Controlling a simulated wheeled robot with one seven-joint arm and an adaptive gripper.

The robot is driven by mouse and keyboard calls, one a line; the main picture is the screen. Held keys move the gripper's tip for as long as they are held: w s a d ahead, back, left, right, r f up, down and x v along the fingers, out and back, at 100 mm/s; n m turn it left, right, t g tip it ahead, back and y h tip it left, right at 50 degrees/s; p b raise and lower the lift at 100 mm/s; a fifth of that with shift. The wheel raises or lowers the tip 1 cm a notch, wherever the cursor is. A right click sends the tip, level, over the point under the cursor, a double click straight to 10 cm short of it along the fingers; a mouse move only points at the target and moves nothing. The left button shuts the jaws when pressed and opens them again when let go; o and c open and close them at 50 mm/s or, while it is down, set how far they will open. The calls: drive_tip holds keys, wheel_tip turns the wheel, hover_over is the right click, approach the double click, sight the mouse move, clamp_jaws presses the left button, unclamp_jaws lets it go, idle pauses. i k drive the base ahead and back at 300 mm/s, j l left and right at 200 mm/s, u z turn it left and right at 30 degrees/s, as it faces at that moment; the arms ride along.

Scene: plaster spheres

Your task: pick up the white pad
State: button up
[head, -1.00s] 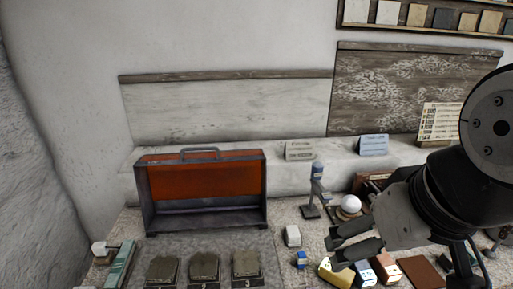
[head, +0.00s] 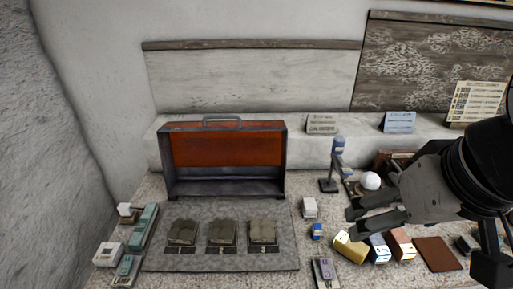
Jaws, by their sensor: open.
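Other small white-topped items, a box (head: 108,254) and a piece (head: 126,210), lie at the left; I cannot tell for sure which is the pad. My gripper (head: 354,220) reaches in from the right, its two fingers apart and pointing left, with nothing between them. In the picture the fingertips are right of the white block and apart from it. The gripper hides part of the bench.
An open-fronted case with an orange panel (head: 228,150) stands behind the grey mat (head: 200,262), which bears three grey-brown bundles.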

sight(309, 207)
drive_tip(key=i+z, duration=0.15)
drive_tip(key=z, duration=0.2)
drive_tip(key=i+z, duration=0.15)
drive_tip(key=z, duration=0.2)
drive_tip(key=i+j+z, duration=0.15)
drive_tip(key=z, duration=0.2)
